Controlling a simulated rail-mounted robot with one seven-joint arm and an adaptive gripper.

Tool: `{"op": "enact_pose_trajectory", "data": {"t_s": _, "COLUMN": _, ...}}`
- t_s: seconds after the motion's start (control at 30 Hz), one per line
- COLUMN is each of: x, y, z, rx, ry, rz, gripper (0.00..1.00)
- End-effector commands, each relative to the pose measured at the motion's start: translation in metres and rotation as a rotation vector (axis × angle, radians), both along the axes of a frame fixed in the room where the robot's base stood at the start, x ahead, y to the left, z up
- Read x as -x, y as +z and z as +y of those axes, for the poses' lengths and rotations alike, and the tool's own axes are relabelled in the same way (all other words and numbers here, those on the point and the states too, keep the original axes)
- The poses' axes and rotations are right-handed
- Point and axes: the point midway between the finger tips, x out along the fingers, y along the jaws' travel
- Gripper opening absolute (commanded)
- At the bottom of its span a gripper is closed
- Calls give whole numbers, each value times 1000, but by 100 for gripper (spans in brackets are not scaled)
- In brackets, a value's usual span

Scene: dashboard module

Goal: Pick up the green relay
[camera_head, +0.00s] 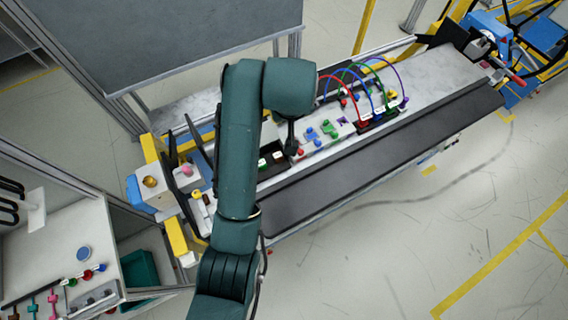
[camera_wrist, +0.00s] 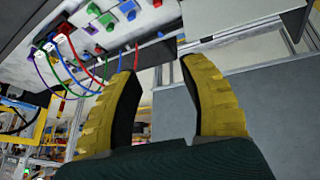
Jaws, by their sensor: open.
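A small green-topped block (camera_head: 263,163), which may be the green relay, sits in a dark tray just right of my forearm in the head view. I cannot tell for sure that it is the relay. Green parts also show on the pale panel in the head view (camera_head: 329,128) and in the wrist view (camera_wrist: 107,21). My gripper (camera_wrist: 163,66) is open, its two yellow, dark-lined fingers apart with nothing held between them. In the head view my gripper is mostly hidden under my wrist, and a dark part of it shows beside the tray.
Red, blue, green and purple cables (camera_head: 362,78) arch over the panel right of my wrist. A dark flat strip (camera_head: 380,145) runs along the module's front. A grey board (camera_head: 170,40) stands behind. A side table (camera_head: 60,245) holds coloured parts at lower left.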

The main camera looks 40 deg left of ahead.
Motion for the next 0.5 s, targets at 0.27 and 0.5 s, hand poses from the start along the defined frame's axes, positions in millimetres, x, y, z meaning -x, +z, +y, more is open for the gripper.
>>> {"op": "enact_pose_trajectory", "data": {"t_s": 0.27, "x": 70, "y": -67, "z": 44, "rx": 221, "ry": 246, "rz": 306, "gripper": 44}}
{"op": "enact_pose_trajectory", "data": {"t_s": 0.5, "x": 70, "y": -114, "z": 48, "rx": 229, "ry": 251, "rz": 321, "gripper": 44}}
